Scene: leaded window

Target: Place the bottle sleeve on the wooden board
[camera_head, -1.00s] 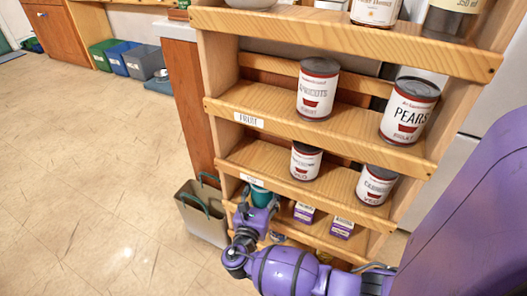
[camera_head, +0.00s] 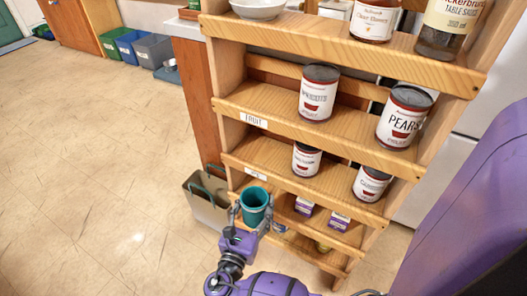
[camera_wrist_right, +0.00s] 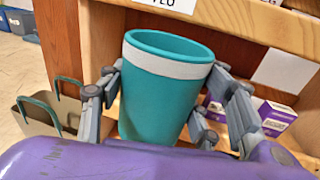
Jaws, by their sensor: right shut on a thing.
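The bottle sleeve is a teal, open-topped cup with a pale band under its rim (camera_head: 255,200). It also shows large in the right wrist view (camera_wrist_right: 160,95), mouth up and slightly tilted. My right gripper (camera_head: 253,212) is shut on it, with one finger on each side. The sleeve is at the front of the lower part of the wooden shelf unit, and its inside looks empty. I cannot make out a wooden board apart from the shelves. My left gripper is not in view.
The shelf unit (camera_head: 300,130) holds cans, including a pears can (camera_head: 403,122), and small purple boxes (camera_head: 338,221) low down. A grey bin with teal handles (camera_head: 207,203) stands left of it. Open floor (camera_head: 100,180) lies further left.

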